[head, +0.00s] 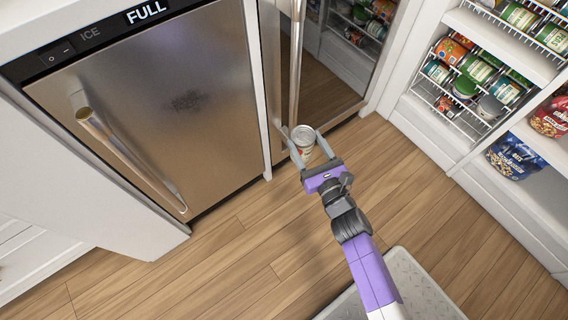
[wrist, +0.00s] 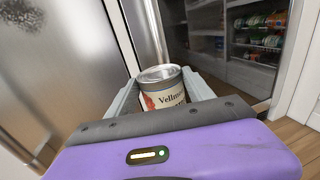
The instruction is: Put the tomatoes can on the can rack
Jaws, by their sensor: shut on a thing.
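My gripper (head: 309,146) is shut on the tomatoes can (head: 303,147), a small can with a silver lid. In the wrist view the can (wrist: 163,92) sits upright between the two grey fingers, its cream label reading "Vellm…" with a red picture beside the text. The can is held in the air in front of the steel appliance doors. The can rack (head: 470,78) is a white wire rack holding several cans on the shelves at the upper right of the head view, well apart from my gripper.
An ice maker (head: 150,100) with a bar handle stands at left. A glossy door (head: 335,70) beside it reflects shelves. Bagged food (head: 515,155) sits on a lower shelf at right. A light mat (head: 400,290) lies on the open wooden floor.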

